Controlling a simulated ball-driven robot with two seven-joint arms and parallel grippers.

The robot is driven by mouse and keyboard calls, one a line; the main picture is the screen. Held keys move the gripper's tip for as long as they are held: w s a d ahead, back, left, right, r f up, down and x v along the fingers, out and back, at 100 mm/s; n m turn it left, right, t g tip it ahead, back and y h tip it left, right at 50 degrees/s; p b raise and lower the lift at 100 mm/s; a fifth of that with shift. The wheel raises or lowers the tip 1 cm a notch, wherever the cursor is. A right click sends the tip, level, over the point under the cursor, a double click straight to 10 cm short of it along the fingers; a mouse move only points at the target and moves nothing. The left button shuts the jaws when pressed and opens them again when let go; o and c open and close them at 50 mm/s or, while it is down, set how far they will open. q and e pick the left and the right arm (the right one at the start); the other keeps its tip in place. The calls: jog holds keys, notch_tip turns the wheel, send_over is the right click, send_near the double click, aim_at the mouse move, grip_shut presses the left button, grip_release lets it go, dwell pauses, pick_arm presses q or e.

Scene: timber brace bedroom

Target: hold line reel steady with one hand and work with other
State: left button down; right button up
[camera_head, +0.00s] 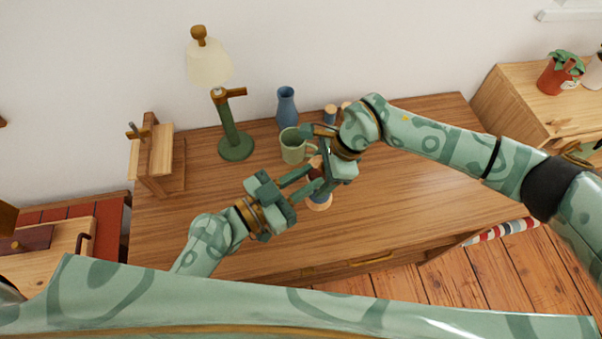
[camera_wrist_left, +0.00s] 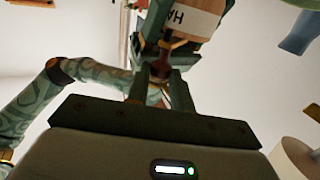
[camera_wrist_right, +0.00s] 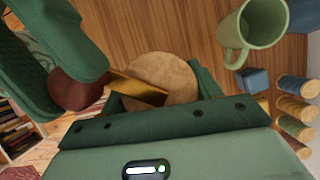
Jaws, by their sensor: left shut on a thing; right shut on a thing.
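The line reel (camera_head: 320,205) stands on the desk, mostly hidden behind my two grippers. In the right wrist view its round wooden end (camera_wrist_right: 165,72) sits between the fingers of my right gripper (camera_head: 324,187), which is shut on the reel. A brass crank arm (camera_wrist_right: 135,88) runs across that end to a dark red knob (camera_wrist_right: 75,92). My left gripper (camera_head: 309,178) has its fingers around this knob and is shut on it. In the left wrist view, a wooden part with partly visible lettering (camera_wrist_left: 195,20) shows above my left fingers.
The wooden desk (camera_head: 420,185) is clear to the right and front. A green mug (camera_head: 293,148) stands close behind the grippers, with a blue vase (camera_head: 287,105) and thread spools (camera_wrist_right: 297,88) nearby. A green lamp (camera_head: 235,145) and wooden stand (camera_head: 155,160) are at left.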

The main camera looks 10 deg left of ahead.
pick_arm(q)
jog(key=shift+d+n+t+y, duration=0.15)
jog(key=shift+n+t+y, duration=0.15)
jog(key=shift+t, duration=0.1)
jog(key=c, duration=1.2)
grip_release()
jog(key=v, duration=1.2)
